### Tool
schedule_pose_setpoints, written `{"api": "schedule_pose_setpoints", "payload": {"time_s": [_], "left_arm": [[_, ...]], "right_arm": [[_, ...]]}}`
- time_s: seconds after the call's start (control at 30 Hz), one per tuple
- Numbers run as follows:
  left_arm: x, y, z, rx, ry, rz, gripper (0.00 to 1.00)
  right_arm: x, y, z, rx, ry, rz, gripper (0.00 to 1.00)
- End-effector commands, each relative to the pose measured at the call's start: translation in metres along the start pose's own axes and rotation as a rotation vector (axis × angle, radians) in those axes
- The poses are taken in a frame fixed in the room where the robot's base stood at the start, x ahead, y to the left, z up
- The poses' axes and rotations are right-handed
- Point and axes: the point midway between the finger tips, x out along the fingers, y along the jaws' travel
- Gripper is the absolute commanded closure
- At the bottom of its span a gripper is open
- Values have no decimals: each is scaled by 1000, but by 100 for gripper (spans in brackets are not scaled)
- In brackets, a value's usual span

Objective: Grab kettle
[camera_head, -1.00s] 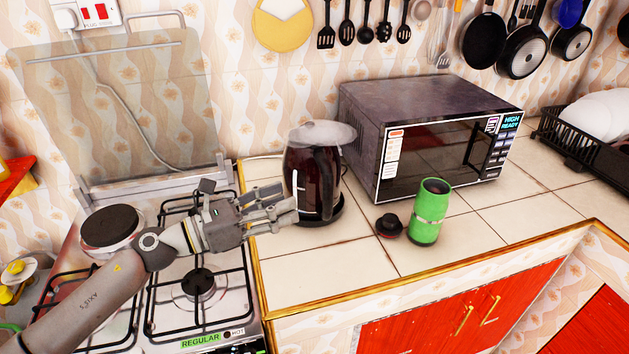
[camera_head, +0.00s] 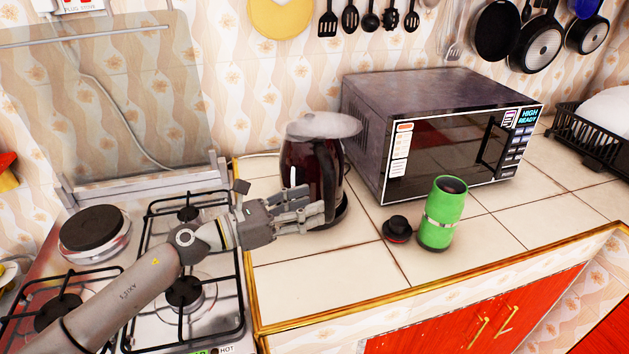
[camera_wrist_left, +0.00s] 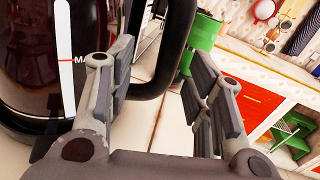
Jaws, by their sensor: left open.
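The kettle (camera_head: 308,165) is dark brown and glassy with a grey lid, and stands upright on its base on the tiled counter, left of the microwave. My left gripper (camera_head: 312,207) is open, with its fingers in front of the kettle's lower body in the head view. In the left wrist view the kettle's dark body (camera_wrist_left: 35,60) fills the left side. Its black handle (camera_wrist_left: 172,50) shows beyond and between the open fingers (camera_wrist_left: 160,95). I cannot tell whether a finger touches the kettle. My right gripper is not in view.
A microwave (camera_head: 440,150) stands behind and to the right. A green canister (camera_head: 441,215) and a small black lid (camera_head: 398,228) sit on the counter to the right. The gas stove (camera_head: 185,285) lies under my left arm. The front counter tiles (camera_head: 310,285) are clear.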

Motion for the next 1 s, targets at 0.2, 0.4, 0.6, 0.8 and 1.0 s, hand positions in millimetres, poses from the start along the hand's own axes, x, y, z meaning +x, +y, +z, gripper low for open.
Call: {"api": "schedule_pose_setpoints", "payload": {"time_s": [0.2, 0.4, 0.6, 0.8, 1.0], "left_arm": [[22, -1, 6, -2, -2, -1, 53], [48, 0, 4, -1, -1, 0, 53], [55, 0, 2, 1, 1, 1, 53], [54, 0, 2, 0, 0, 1, 60], [54, 0, 2, 0, 0, 1, 86]], "right_arm": [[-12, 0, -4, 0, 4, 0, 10], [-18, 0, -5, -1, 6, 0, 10], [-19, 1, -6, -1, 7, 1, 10], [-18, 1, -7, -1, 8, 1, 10], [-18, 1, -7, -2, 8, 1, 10]]}}
